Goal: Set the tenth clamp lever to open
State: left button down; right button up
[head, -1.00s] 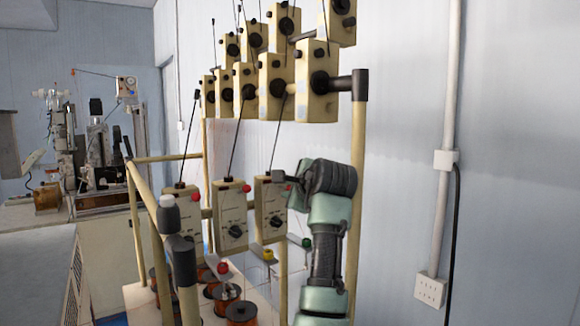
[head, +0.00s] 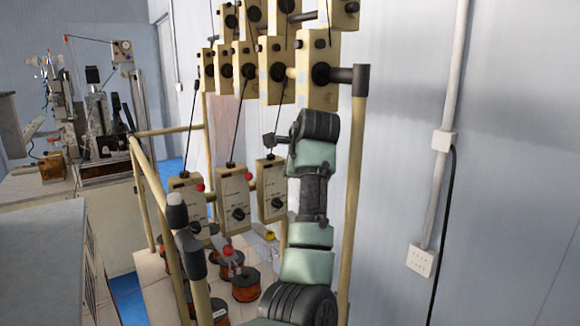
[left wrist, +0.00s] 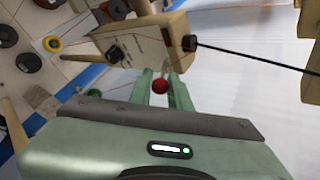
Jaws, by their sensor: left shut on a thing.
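In the head view, three cream boxes with black dials hang in the lower row: a left box (head: 185,210), a middle box (head: 233,205) and a right box (head: 271,200). Red knobs show at the left box (head: 200,187) and the middle box (head: 248,176). My arm hides the area just right of the right box, and my left gripper with it. In the left wrist view, my left gripper (left wrist: 160,88) has its green fingers on either side of a red ball knob (left wrist: 160,86), close beside a dialled box (left wrist: 125,48). My right gripper is out of view.
An upper rack of cream boxes (head: 318,75) stands above, with thin black rods slanting down. Posts (head: 353,190) and a rail surround the stand. Copper spools (head: 245,285) sit below. The wall (head: 500,200) is at the right, with a clear gap before it.

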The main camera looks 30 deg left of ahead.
pick_arm(q)
jog(key=shift+r, duration=0.15)
jog(key=c, duration=1.3)
grip_release()
jog(key=shift+a, duration=0.1)
jog(key=shift+s, duration=0.1)
jog(key=b+v, duration=0.3)
jog(key=v, duration=0.4)
jog(key=shift+s+d+r+b, duration=0.15)
jog(key=shift+d+b, duration=0.15)
jog(key=shift+b, duration=0.1)
